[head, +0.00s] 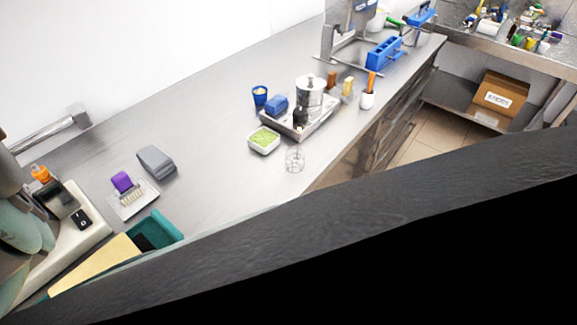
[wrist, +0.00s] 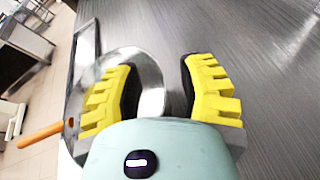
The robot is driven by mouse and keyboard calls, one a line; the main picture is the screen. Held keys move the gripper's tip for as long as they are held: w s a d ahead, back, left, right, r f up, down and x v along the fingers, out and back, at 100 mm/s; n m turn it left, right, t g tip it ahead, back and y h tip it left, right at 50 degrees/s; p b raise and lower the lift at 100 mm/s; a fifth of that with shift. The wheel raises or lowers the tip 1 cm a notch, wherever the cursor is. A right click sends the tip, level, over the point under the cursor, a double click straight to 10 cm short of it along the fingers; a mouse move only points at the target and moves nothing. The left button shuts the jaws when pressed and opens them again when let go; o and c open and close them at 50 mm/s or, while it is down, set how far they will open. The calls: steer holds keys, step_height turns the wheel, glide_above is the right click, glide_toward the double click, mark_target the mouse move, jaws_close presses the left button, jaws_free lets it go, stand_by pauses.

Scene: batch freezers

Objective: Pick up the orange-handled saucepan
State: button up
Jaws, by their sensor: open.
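The saucepan (wrist: 152,72) shows in the wrist view as a shiny round metal bowl near the counter's edge. Its orange handle (wrist: 38,136) sticks out to the lower left, past the left finger. My gripper (wrist: 160,75) is open, with yellow ribbed fingers and dark inner pads. The left finger overlaps part of the bowl, and the right finger is to the right of it. Part of the bowl is hidden by the left finger and the gripper body. I cannot tell whether the fingers touch it. I cannot make out the saucepan for certain in the head view.
The steel counter (head: 205,135) has a clear stretch in the middle. A metal tray (head: 318,126) holds a steel pot (head: 309,92). A green-filled white dish (head: 264,140) and a wire item (head: 295,160) are nearby. A purple-handled brush (head: 123,184) and a grey block (head: 156,161) lie left.

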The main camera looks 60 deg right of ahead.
jaws_close()
steer(key=shift+r, duration=0.1)
stand_by(0.7)
steer(key=shift+d+r+p, duration=0.1)
steer(key=shift+r+p, duration=0.3)
steer(key=shift+r, duration=0.15)
steer(key=r, duration=0.1)
steer(key=r+p, duration=0.2)
steer(key=shift+s+d, duration=0.15)
steer(key=shift+s, duration=0.1)
steer(key=s+d+p, duration=0.2)
steer(key=s+p, duration=0.3)
steer(key=s, duration=1)
steer(key=shift+r+p, duration=0.3)
steer(key=shift+p, duration=0.1)
